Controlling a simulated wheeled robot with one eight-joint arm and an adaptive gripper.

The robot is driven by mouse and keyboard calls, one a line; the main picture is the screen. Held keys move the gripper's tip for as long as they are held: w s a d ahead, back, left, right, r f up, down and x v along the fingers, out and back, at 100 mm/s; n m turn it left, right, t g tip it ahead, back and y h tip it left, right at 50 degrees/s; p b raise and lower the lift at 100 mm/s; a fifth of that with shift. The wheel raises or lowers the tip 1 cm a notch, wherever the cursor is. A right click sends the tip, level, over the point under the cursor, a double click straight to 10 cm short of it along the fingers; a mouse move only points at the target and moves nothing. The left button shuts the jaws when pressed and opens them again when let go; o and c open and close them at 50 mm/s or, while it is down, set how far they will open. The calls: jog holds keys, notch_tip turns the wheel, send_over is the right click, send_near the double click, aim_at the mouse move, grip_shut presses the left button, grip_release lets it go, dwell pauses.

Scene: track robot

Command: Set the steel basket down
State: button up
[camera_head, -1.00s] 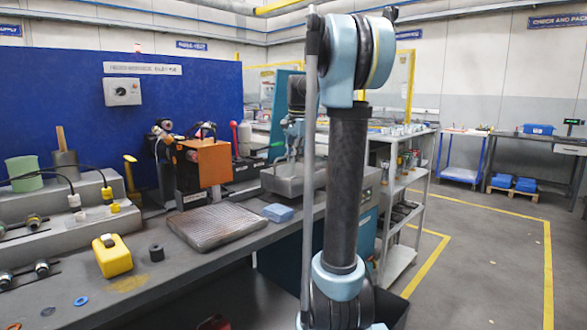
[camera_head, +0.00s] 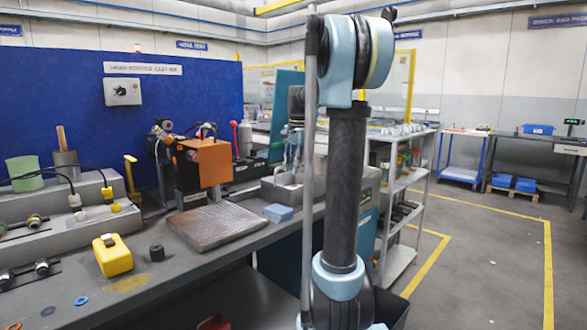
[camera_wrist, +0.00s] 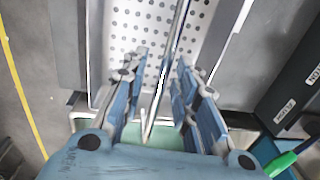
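The steel basket (camera_wrist: 140,25) fills the upper middle of the wrist view, with a pale perforated floor and thin bright rims. A thin steel rod, apparently its handle, runs between my fingers. My gripper (camera_wrist: 160,65) is above the basket, its blue-padded fingers apart on either side of the rod with visible gaps. In the head view my gripper (camera_head: 293,150) is partly behind my arm, over a grey box-like shape (camera_head: 283,194) at the bench's right end. I cannot tell basket from any holder there. The basket's underside and its support are hidden.
A ribbed metal rack (camera_head: 215,223) lies on the bench left of the gripper, with a blue block (camera_head: 278,212) beside it. An orange box-shaped machine (camera_head: 205,162) stands behind. A green-tipped thing (camera_wrist: 285,162) is at the wrist view's lower right.

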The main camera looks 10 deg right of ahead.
jog(key=shift+r, duration=0.1)
notch_tip(320, 180, up, 12)
jog(key=s+f+n+t, duration=0.1)
jog(key=s+f+n, duration=1)
jog(key=s+f, duration=2.3)
jog(key=shift+s+a+f+h, duration=0.15)
jog(key=shift+s+f+h, duration=0.15)
jog(key=shift+s, duration=0.6)
